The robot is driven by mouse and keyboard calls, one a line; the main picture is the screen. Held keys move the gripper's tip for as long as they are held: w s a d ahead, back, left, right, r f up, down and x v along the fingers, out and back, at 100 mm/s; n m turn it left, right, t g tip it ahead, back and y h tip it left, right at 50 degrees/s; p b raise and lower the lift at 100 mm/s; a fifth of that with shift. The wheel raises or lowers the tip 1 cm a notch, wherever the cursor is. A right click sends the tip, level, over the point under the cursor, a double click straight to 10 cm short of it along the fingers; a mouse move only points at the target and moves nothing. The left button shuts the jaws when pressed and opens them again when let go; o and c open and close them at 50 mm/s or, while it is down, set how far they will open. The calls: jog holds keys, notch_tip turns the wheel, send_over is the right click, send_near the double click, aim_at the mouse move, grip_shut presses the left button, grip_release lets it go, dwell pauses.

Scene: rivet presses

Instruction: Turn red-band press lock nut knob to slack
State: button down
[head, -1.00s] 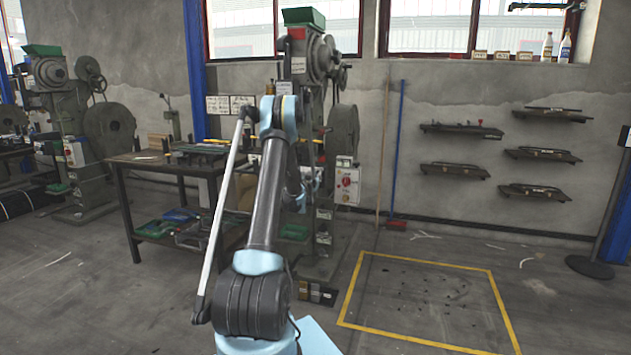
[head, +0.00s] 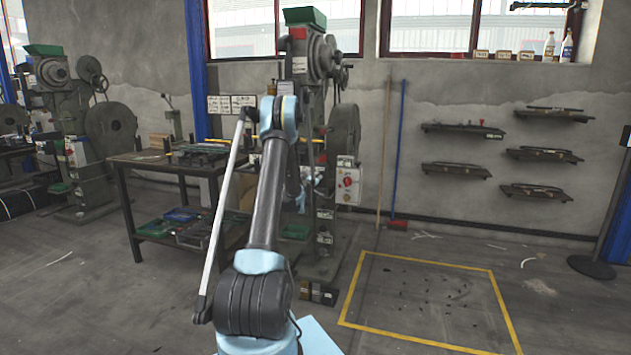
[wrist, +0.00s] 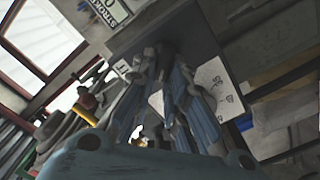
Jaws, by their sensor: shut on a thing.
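The press with the red band (head: 299,34) stands at the centre, behind my arm. In the head view my arm hides much of its middle, and my fingertips do not show clearly. In the wrist view my gripper (wrist: 165,90) has its blue-grey fingers drawn together in front of a dark block of the press (wrist: 150,40). The fingers are shut on the lock nut knob, which is mostly hidden between them. A white plate with dark markings (wrist: 208,88) shows just beside the fingers.
A workbench (head: 165,165) with trays stands left of the press. A control box with a red knob (head: 347,182) is at its right. Another press (head: 70,120) stands far left.

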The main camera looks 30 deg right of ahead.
jog(key=shift+w+a+f+n, duration=0.15)
jog(key=shift+f+n, duration=0.05)
jog(key=shift+n, duration=1.45)
jog(key=shift+w+a+f+n, duration=0.1)
jog(key=shift+a+f+n, duration=0.1)
jog(key=shift+n, duration=1.4)
jog(key=shift+w+a+f+n, duration=0.1)
jog(key=shift+w+f+n, duration=0.1)
jog(key=shift+n, duration=1.45)
jog(key=shift+s, duration=0.1)
jog(key=c, duration=1.6)
grip_release()
jog(key=shift+f, duration=0.1)
jog(key=shift+d, duration=0.15)
jog(key=shift+s, duration=0.15)
